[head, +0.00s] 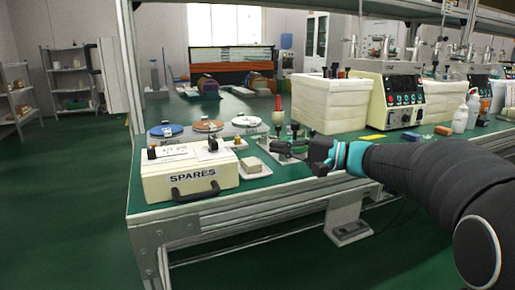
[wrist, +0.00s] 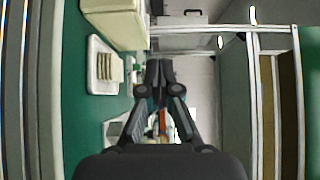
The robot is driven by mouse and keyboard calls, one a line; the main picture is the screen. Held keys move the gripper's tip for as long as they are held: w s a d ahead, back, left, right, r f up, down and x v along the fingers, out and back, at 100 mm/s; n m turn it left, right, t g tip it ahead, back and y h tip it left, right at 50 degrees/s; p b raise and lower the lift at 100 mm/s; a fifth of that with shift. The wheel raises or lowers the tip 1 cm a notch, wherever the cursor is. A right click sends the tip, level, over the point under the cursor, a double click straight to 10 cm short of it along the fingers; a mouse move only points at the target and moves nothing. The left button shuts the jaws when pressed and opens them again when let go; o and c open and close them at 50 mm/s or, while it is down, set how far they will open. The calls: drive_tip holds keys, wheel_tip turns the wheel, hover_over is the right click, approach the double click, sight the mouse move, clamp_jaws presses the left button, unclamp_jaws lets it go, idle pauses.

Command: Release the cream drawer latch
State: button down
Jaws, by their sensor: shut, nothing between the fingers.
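A cream drawer box (head: 190,168) marked SPARES stands at the near left corner of the green bench. Its front carries a dark handle (head: 195,190). A small metal and black fitting (head: 212,147) sits on its top; I cannot tell whether it is the latch. My gripper (head: 318,167) is shut and empty, to the right of the box and apart from it, above the bench's front edge. In the wrist view my gripper (wrist: 159,68) shows closed fingers, with a cream box (wrist: 113,20) that looks like the drawer box at the top left.
A white tray (wrist: 97,88) holding cream blocks lies right of the box. Coloured discs (head: 208,126) lie behind it. A red-handled tool (head: 278,110) and metal fixture (head: 285,148) stand near my gripper. Cream bins (head: 330,106) and a machine (head: 392,96) stand farther right.

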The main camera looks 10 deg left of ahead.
sight(230, 153)
drive_tip(key=p+x, duration=0.1)
drive_tip(key=x, duration=0.8)
drive_tip(key=shift+a, duration=0.15)
drive_tip(key=shift+s+a, duration=0.55)
drive_tip(key=shift+a, duration=0.25)
drive_tip(key=shift+s+a, duration=0.55)
drive_tip(key=shift+a, duration=0.25)
